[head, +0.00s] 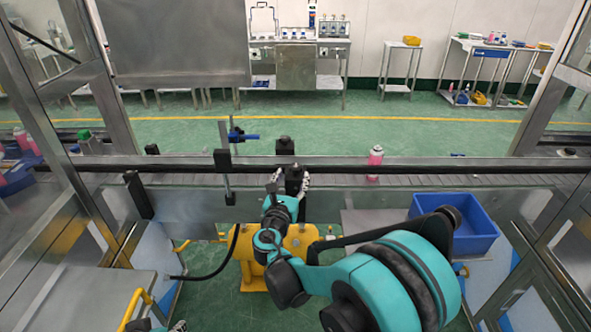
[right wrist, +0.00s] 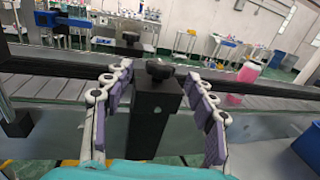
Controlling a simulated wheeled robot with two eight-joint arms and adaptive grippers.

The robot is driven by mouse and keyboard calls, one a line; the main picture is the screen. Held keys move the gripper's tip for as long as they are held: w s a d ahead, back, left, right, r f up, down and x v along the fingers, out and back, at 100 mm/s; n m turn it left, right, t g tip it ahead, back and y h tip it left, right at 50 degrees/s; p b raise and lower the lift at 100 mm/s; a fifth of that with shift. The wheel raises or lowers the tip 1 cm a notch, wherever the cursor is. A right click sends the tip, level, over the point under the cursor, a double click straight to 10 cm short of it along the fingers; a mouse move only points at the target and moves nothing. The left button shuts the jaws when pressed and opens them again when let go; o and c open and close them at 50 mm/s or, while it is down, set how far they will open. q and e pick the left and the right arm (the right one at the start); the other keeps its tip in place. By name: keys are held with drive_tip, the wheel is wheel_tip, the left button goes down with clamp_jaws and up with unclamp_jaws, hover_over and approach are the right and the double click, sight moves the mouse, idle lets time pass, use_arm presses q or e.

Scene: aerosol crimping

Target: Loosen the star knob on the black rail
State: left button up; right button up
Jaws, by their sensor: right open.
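The black star knob (right wrist: 159,70) sits on top of a black upright block (right wrist: 152,115) at the near side of the black rail (right wrist: 60,68). My right gripper (right wrist: 160,73) is open, with one purple-padded finger on each side of the block and knob. Gaps show between the pads and the block. In the head view, my right gripper (head: 289,181) reaches the block from the near side, and the knob is small there. A part that looks like my left gripper (head: 179,326) just shows at the bottom edge; its jaws are too cut off to judge.
A pink bottle (head: 375,162) stands on the conveyor (head: 420,181) to the right. A blue bin (head: 470,238) stands at the near right. A clamp post with a blue handle (head: 243,137) rises left of the gripper. Another black knob post (head: 284,146) stands just beyond.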

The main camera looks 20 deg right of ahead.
sight(295, 172)
drive_tip(key=b+x, duration=0.1)
drive_tip(key=x, duration=0.3)
drive_tip(key=shift+w+d+f, duration=0.2)
drive_tip(key=shift+w+d, duration=0.05)
drive_tip(key=shift+w+d+r, duration=0.15)
drive_tip(key=shift+w+d, duration=0.1)
drive_tip(key=shift+w, duration=0.3)
drive_tip(key=c, duration=1.2)
